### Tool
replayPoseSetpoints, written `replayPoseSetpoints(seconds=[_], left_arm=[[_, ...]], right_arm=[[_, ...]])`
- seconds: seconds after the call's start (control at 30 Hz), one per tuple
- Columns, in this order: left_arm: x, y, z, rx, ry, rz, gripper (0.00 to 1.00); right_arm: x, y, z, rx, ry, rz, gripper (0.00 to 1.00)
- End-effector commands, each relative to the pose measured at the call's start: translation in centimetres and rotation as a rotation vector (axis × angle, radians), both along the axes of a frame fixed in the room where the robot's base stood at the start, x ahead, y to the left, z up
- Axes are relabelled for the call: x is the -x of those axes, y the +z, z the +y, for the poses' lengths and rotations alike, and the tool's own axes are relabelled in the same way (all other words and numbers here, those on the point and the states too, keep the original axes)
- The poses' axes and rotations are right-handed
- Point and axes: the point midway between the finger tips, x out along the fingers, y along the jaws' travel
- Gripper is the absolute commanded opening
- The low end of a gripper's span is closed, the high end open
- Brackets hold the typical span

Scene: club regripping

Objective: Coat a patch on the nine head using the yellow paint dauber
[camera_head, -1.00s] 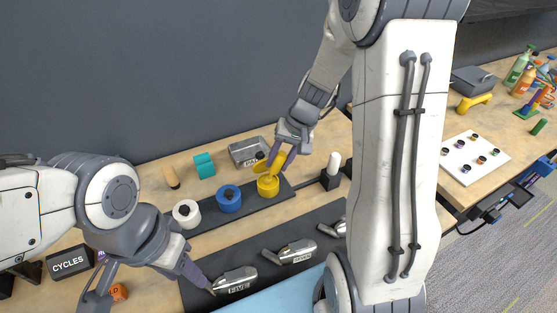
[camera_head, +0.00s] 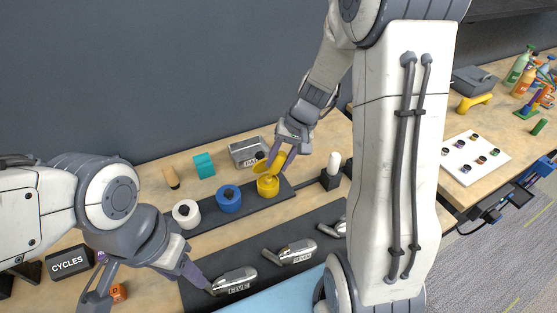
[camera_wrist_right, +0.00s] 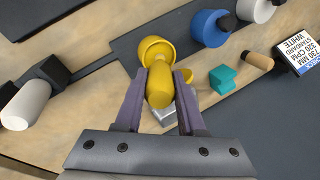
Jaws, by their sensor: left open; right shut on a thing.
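My right gripper (camera_head: 281,158) is shut on the yellow paint dauber (camera_head: 277,162), just above the yellow pot (camera_head: 268,188). In the right wrist view, the dauber's rounded handle (camera_wrist_right: 160,88) sits between the two fingers, with the yellow pot (camera_wrist_right: 155,50) beyond it. I cannot tell whether the dauber's tip touches the pot. Silver club heads lie on the dark mat: one marked FIVE (camera_head: 236,281), one with a label I read as SEVEN (camera_head: 292,252), and a third (camera_head: 338,228), partly hidden by my right arm, its label unreadable. My left gripper (camera_head: 150,293) is open, a fingertip near the FIVE head.
A white pot (camera_head: 186,214) and a blue pot (camera_head: 228,199) stand left of the yellow one. A teal block (camera_head: 204,165), a metal tin (camera_head: 248,151) and a white-topped holder (camera_head: 333,168) are nearby. A CYCLES box (camera_head: 70,262) stands at left.

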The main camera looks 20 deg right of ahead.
Motion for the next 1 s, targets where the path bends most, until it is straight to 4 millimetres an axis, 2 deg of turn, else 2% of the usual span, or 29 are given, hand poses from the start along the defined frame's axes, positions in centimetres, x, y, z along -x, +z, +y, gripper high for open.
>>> replayPoseSetpoints(seconds=[0.17,0.8,1.0], left_arm=[[0.0,0.7,0.0,0.0,0.0,0.0,0.5],[0.0,5.1,0.0,0.0,0.0,0.0,0.5],[0.0,5.9,0.0,0.0,0.0,0.0,0.5]], right_arm=[[0.1,0.7,0.0,0.0,0.001,0.003,0.0],[0.0,6.0,0.0,0.001,0.0,0.001,0.0],[0.0,7.1,0.0,0.001,0.0,0.001,0.0]])
